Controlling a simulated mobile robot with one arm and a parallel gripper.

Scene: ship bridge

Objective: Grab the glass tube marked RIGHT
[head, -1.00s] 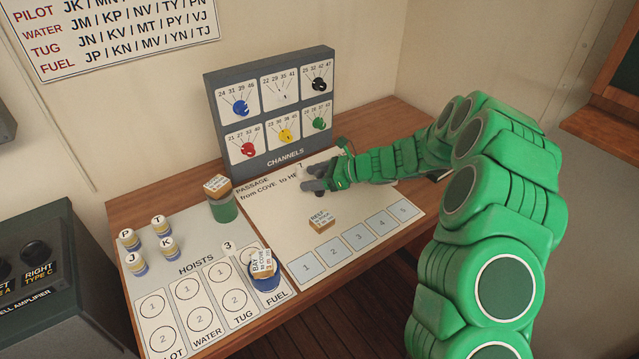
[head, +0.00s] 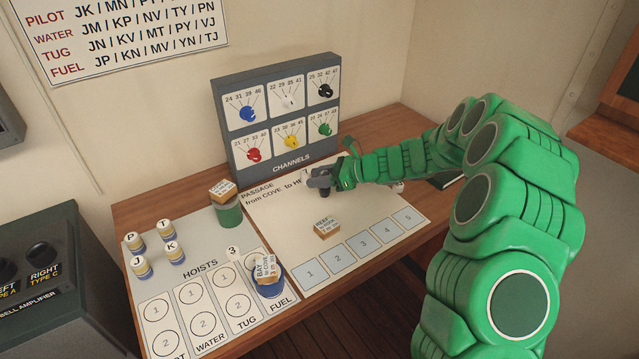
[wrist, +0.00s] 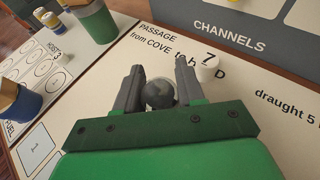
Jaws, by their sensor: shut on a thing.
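The label RIGHT TYPE C (head: 45,275) is on the bell amplifier (head: 35,318) at the left edge of the head view. A dark round thing (head: 42,254) sits just above that label; I cannot tell whether it is a tube or an empty socket. My gripper (head: 320,183) is over the passage board, far to the right of the amplifier. In the wrist view my gripper (wrist: 160,90) is shut on a dark, glossy, round-topped thing (wrist: 160,94). Its lower part is hidden and I see no marking on it.
A white piece marked 7 (wrist: 208,68) stands close beside my right finger. The channels panel (head: 277,118) rises behind the passage board (head: 375,218). A small block (head: 327,229), a green cylinder (head: 229,212) and a blue container (head: 270,287) stand nearby, with lettered pieces at left.

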